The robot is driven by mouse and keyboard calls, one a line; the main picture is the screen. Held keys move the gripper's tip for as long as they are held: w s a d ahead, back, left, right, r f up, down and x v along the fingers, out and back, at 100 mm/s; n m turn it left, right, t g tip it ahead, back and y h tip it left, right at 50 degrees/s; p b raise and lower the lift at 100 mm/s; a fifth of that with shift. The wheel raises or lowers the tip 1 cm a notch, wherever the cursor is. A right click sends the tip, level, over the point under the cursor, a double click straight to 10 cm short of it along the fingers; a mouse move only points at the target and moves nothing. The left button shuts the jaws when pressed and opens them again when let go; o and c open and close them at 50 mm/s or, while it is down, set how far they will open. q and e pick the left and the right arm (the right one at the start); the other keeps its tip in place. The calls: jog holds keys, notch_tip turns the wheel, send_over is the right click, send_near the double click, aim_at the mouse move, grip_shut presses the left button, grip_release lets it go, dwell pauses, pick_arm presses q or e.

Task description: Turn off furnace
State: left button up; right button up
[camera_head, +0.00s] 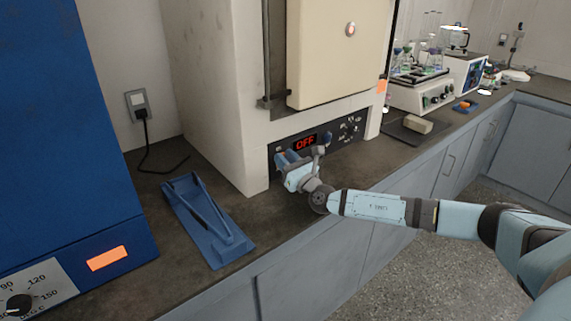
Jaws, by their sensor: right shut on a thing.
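The furnace (216,85) is a large pale cabinet with a cream door (335,50), standing on the dark counter. Its black control panel (345,133) is low on the front. The panel's display (305,142) shows "OFF" in red. My right gripper (284,160) is at the left part of the panel, just below the display. It is shut, and its fingertips hide that part of the panel, so the thing between them cannot be made out. My left gripper is not in view.
A blue tray with tongs (208,222) lies on the counter left of my right gripper. A blue appliance (60,140) stands at the far left. A shaker with flasks (420,90) and a pale block (418,124) are to the right.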

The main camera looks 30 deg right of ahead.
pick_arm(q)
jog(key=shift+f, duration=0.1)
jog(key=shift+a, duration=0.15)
pick_arm(e)
jog(key=o, duration=0.9)
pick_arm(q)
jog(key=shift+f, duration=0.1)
pick_arm(e)
jog(key=shift+s, duration=0.1)
jog(key=v, duration=0.7)
jog(key=shift+s, duration=0.15)
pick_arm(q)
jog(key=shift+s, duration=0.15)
pick_arm(e)
jog(key=shift+s+f, duration=0.1)
